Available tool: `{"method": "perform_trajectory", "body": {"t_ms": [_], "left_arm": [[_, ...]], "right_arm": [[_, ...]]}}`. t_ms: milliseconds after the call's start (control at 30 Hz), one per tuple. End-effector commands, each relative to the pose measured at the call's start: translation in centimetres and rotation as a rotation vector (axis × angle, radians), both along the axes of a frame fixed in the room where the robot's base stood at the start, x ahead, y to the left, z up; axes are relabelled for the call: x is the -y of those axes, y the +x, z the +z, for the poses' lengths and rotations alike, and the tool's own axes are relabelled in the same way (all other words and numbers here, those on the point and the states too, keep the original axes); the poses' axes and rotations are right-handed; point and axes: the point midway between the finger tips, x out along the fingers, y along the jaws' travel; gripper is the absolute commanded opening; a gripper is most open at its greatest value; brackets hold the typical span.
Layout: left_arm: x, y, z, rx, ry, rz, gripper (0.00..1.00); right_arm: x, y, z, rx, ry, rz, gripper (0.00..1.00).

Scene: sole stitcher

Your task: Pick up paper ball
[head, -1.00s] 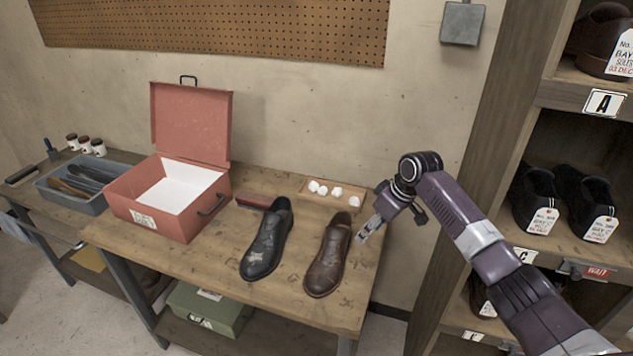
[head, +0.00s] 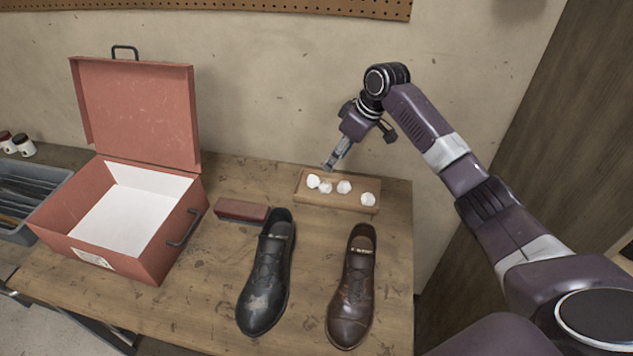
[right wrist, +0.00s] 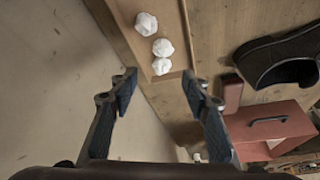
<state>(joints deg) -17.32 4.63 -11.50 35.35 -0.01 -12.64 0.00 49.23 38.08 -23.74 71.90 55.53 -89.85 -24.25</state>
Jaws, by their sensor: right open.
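Several white crumpled paper balls (head: 344,187) lie in a shallow wooden tray (head: 340,203) at the back right of the bench. Three of the paper balls (right wrist: 163,47) show in the right wrist view, inside the tray (right wrist: 119,35). My right gripper (head: 330,166) is above the tray's back edge, apart from the balls. In the right wrist view its two fingers (right wrist: 160,88) are spread with nothing between them; the balls lie beyond the fingertips. My left gripper is in neither current view.
A black shoe (head: 264,282) and a brown shoe (head: 352,295) stand in front of the tray. A dark red block (head: 241,210) lies left of the tray. An open red box (head: 150,255) stands at the left. The wall (head: 270,90) is close behind the tray.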

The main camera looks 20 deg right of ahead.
Motion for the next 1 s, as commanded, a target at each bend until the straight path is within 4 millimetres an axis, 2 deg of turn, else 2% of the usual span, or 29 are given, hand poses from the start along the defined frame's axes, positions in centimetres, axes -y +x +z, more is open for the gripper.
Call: {"method": "perform_trajectory", "body": {"t_ms": [33,100,400,567,767,1000], "left_arm": [[0.0,0.2,-1.1,0.002,-0.001,0.001,0.72],[0.0,0.5,-1.9,0.006,0.000,0.001,0.72],[0.1,-0.4,-4.3,-0.003,-0.001,0.002,0.72],[0.1,-0.2,-4.2,-0.002,-0.001,0.002,0.72],[0.1,0.4,-3.5,0.006,-0.001,0.002,0.72],[0.1,0.4,-2.5,0.007,-0.002,0.002,0.72]], "right_arm": [[0.0,0.0,-1.0,0.001,-0.001,0.001,0.44],[0.1,0.0,-1.7,0.001,-0.001,0.001,0.44],[0.0,0.0,-4.0,0.001,0.000,0.003,0.44],[-0.2,0.2,-4.9,0.000,0.001,0.003,0.44],[-0.6,0.8,-6.9,-0.001,0.000,0.003,0.44],[-1.3,1.5,-10.3,-0.001,0.001,0.002,0.44]]}}
